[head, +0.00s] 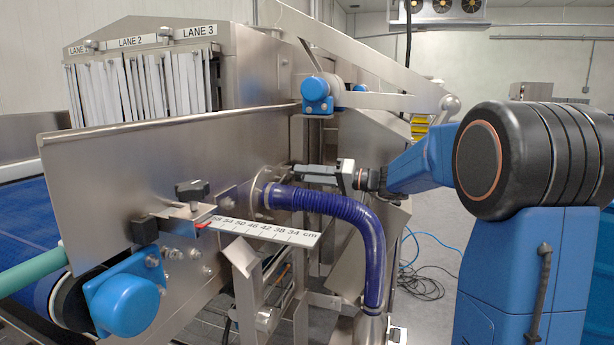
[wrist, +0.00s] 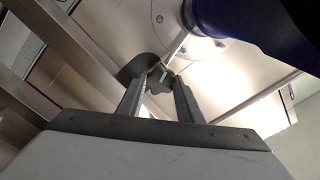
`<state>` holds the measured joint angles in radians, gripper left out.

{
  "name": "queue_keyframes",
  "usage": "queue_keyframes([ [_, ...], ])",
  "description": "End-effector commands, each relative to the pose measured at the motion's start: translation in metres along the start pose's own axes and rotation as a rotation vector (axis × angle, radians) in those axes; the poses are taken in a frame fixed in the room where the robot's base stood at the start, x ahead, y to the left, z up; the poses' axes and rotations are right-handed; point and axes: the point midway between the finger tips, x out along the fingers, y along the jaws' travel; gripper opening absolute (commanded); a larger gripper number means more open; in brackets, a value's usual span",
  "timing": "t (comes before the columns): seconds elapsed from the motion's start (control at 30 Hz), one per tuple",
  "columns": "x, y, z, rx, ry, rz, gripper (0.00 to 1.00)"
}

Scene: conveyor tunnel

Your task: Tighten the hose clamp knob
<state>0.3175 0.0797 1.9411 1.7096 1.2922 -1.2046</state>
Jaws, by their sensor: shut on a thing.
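The purple-blue hose (head: 335,205) joins a round steel flange (head: 262,190) on the machine's side and bends down to a metal pipe. My gripper (head: 296,170) reaches in from the right, just above the hose's flange end. In the wrist view its two fingers (wrist: 158,82) converge on a dark lobed knob (wrist: 157,72) and are shut on it. The hose (wrist: 240,22) passes at the upper right there. In the head view the knob is too small and covered to make out clearly, and the clamp band cannot be told apart from the flange.
A second black knob (head: 192,190) sits on the bracket of the white cm scale (head: 265,230), left of the hose. A steel side plate (head: 170,165), a blue-capped roller (head: 125,305) and a lever bar (head: 390,101) surround the spot. Cables (head: 415,285) lie on the floor.

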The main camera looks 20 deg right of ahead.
Motion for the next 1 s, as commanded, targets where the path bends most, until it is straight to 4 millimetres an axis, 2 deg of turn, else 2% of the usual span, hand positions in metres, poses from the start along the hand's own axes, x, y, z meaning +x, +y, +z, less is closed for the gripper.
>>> queue_keyframes([
  [1.0,-0.0004,0.0013,0.0000,0.963,0.002,0.001,0.10],
])
